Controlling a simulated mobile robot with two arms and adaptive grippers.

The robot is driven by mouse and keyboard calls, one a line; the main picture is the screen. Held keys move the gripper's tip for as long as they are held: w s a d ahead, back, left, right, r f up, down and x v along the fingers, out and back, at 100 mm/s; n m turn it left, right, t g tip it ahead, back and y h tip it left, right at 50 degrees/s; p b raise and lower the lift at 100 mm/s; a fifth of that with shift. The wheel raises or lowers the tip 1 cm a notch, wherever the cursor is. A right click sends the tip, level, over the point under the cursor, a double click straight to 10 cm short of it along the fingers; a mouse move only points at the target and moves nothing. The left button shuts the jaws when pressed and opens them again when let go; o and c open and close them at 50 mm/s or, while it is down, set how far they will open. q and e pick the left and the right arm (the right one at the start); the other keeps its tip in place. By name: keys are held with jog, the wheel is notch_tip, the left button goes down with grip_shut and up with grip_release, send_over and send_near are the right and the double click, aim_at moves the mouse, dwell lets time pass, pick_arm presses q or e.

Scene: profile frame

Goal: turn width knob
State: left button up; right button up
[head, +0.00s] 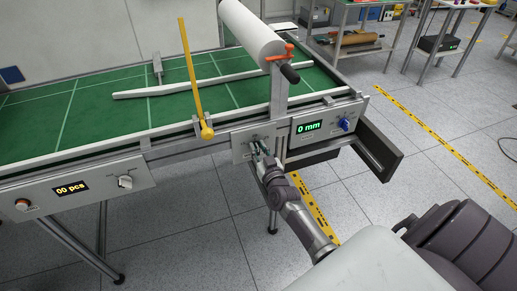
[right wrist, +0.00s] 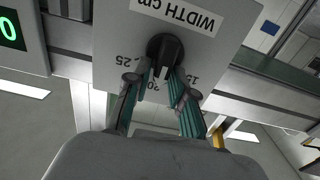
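The width knob (right wrist: 165,48) is a dark round knob with a raised grip, on a light panel marked "WIDTH cm" (right wrist: 172,15). In the right wrist view the panel is upside down, with 15, 20 and 25 printed around the knob. The knob's pale pointer mark faces roughly the 20. My right gripper (right wrist: 161,76) has one finger on each side of the knob's grip and looks closed on it. In the head view my right gripper (head: 256,152) is at the panel (head: 240,142) and hides the knob. My left gripper is not in view.
A green table (head: 90,108) stands behind the panels, with a white roll (head: 250,28) and a yellow bar (head: 189,70) above it. Right of my gripper are a "0 mm" display (head: 308,127) and a blue knob (head: 345,123). A dark tray (head: 375,150) juts out there.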

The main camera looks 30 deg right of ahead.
grip_shut()
jog(key=shift+d+m, duration=0.1)
jog(key=shift+m, duration=0.2)
jog(key=m, duration=0.4)
jog(key=shift+s+d+f+b, duration=0.1)
jog(key=shift+d+f+b, duration=0.05)
jog(key=shift+d+b, duration=0.15)
jog(key=shift+s+d+f+m+b, duration=0.15)
jog(key=shift+m+b, duration=0.15)
jog(key=shift+m, duration=0.9)
jog(key=shift+w+d+f+m+b, duration=0.1)
jog(key=shift+m+b, duration=0.25)
jog(key=shift+m, duration=0.85)
jog(key=shift+s+d+f+m+b, duration=0.15)
jog(key=shift+m+b, duration=0.15)
jog(key=shift+m, duration=0.9)
jog(key=shift+o, duration=2.4)
grip_release()
jog(key=shift+r, duration=0.1)
